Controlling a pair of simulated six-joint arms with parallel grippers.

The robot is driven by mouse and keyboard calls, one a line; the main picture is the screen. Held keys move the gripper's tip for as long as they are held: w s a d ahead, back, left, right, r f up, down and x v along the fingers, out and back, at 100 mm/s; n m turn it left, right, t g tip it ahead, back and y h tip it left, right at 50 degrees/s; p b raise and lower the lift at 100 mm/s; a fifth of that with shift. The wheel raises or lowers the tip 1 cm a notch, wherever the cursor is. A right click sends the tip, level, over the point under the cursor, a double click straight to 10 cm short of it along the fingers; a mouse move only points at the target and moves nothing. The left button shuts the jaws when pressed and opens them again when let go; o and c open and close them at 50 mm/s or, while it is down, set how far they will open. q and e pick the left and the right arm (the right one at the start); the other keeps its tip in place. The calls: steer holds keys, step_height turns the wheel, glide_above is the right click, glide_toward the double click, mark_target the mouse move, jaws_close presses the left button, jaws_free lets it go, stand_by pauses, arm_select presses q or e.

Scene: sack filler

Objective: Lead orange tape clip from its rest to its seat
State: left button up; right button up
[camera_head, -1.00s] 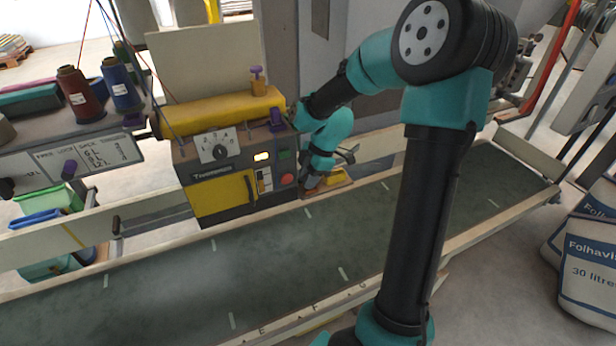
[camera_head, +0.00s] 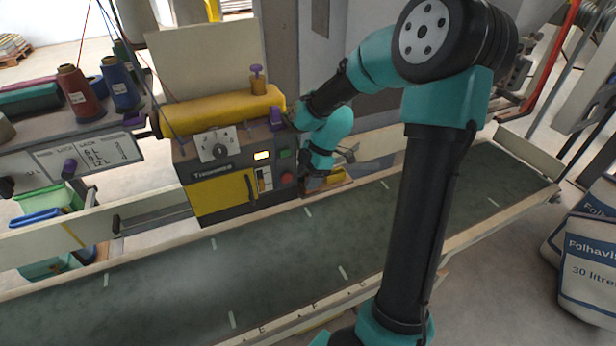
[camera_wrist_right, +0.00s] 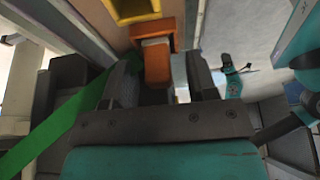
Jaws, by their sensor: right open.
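The orange tape clip (camera_wrist_right: 157,60) shows in the right wrist view between my two fingers, just under a yellow part (camera_wrist_right: 135,10). My right gripper (camera_wrist_right: 163,72) is open, with a finger on each side of the clip; I cannot tell whether either finger touches it. In the head view my right gripper (camera_head: 312,183) is low at the right end of the sewing machine, beside a small yellow piece (camera_head: 338,176). The clip itself is hidden or too small to make out there. The clip's seat cannot be identified. My left gripper is not in view.
The dark machine (camera_head: 225,190) with its yellow cover stands close left of my right gripper. The green conveyor belt (camera_head: 270,255) in front is clear. Thread spools (camera_head: 80,95) stand at the left, and sacks (camera_head: 588,270) lie at the right. A green strip (camera_wrist_right: 55,130) crosses the wrist view.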

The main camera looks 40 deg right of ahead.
steer(key=v, duration=1.7)
steer(key=shift+r, duration=0.25)
steer(key=shift+f, duration=0.1)
steer(key=x, duration=1.5)
steer(key=shift+f, duration=0.2)
steer(key=shift+r, duration=0.15)
steer(key=shift+x, duration=0.95)
steer(key=shift+r, duration=0.1)
step_height(320, 180, up, 4)
steer(key=shift+r, duration=0.45)
stand_by(1.1)
